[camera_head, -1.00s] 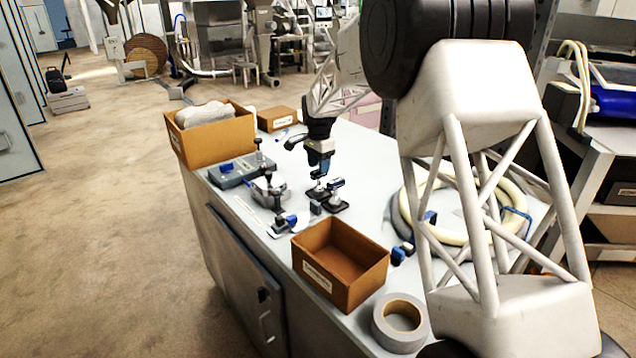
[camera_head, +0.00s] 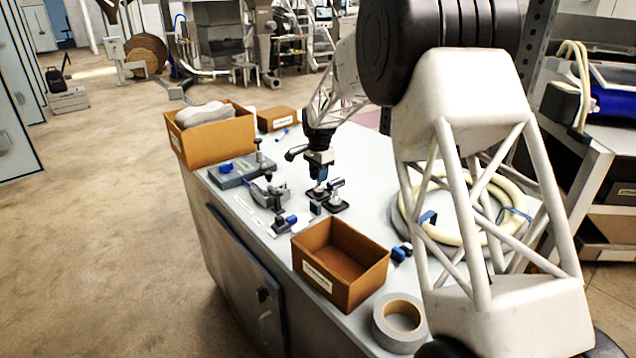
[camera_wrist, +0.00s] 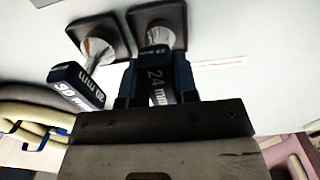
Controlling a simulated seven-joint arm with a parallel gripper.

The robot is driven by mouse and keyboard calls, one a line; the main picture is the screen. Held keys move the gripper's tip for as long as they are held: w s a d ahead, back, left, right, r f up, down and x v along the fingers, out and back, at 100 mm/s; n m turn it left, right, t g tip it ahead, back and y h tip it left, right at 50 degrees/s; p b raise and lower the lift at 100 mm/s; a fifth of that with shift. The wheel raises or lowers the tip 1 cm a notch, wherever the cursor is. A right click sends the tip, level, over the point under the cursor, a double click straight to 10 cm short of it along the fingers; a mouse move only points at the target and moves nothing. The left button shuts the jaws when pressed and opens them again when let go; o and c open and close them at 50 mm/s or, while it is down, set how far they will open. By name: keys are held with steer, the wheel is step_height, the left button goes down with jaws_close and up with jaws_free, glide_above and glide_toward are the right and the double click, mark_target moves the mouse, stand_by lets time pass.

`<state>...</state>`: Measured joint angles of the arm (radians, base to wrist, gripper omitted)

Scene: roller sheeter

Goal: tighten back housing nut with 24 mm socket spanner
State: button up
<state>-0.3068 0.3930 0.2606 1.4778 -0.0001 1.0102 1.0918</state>
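The 24 mm socket spanner (camera_wrist: 158,88) shows in the wrist view, its dark handle labelled "24 mm". Its metal shaft stands in a black square base. My gripper (camera_wrist: 157,80) has one blue finger on each side of this handle; whether the fingers press on it I cannot tell. In the head view my gripper (camera_head: 319,180) is low over the tool stands on the table. I cannot make out the back housing nut.
On the table (camera_head: 365,155), an open empty brown box (camera_head: 340,262) stands in front of the tools, with a tape roll (camera_head: 400,322) nearby. A clamp-like metal device (camera_head: 268,192) and a grey box (camera_head: 238,172) lie left. A coiled hose (camera_head: 470,232) lies right.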

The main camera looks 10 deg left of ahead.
jaws_close()
steer(key=shift+r, duration=0.1)
steer(key=shift+r, duration=2.45)
steer(key=shift+c, duration=0.7)
jaws_free()
jaws_close()
steer(key=w+a+r+n, duration=0.2)
steer(key=a+r+n, duration=0.1)
steer(key=a, duration=0.7)
steer(key=w+a+r+n, duration=0.2)
steer(key=a+r, duration=0.4)
steer(key=a, duration=0.4)
steer(key=shift+w+n, duration=0.15)
steer(key=shift+n, duration=0.35)
